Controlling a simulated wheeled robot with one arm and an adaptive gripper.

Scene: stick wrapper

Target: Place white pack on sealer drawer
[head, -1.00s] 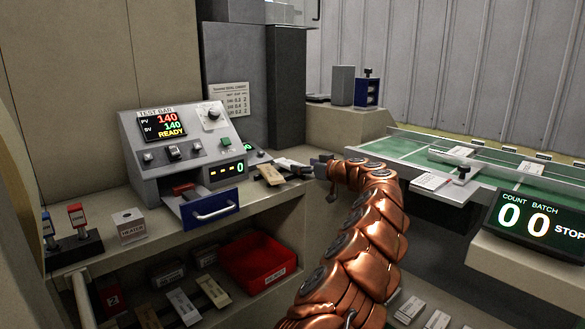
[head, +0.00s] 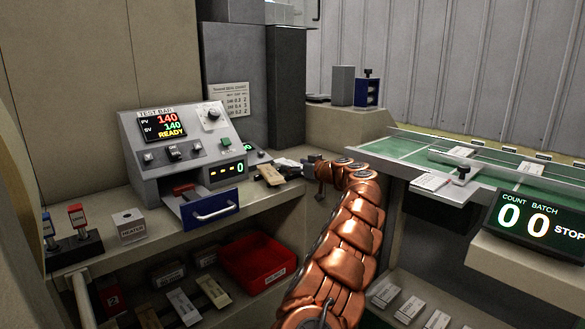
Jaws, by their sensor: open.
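The sealer drawer (head: 208,209) has a blue front with a light handle and is pulled out below the sealer (head: 188,150), whose display reads READY. My gripper (head: 284,164) is open beside a tan pack (head: 269,175) on the counter, right of the sealer. The fingers are small and dark here, and I cannot tell whether they touch anything. More whitish packs (head: 385,294) lie low at the right. I cannot tell which one the task means.
A red bin (head: 258,262) and several packs sit on the shelf below the counter. A white box (head: 129,225) and a stand with red and blue tags (head: 75,242) are at the left. A counter display (head: 537,222) stands at the right, by the green conveyor (head: 400,151).

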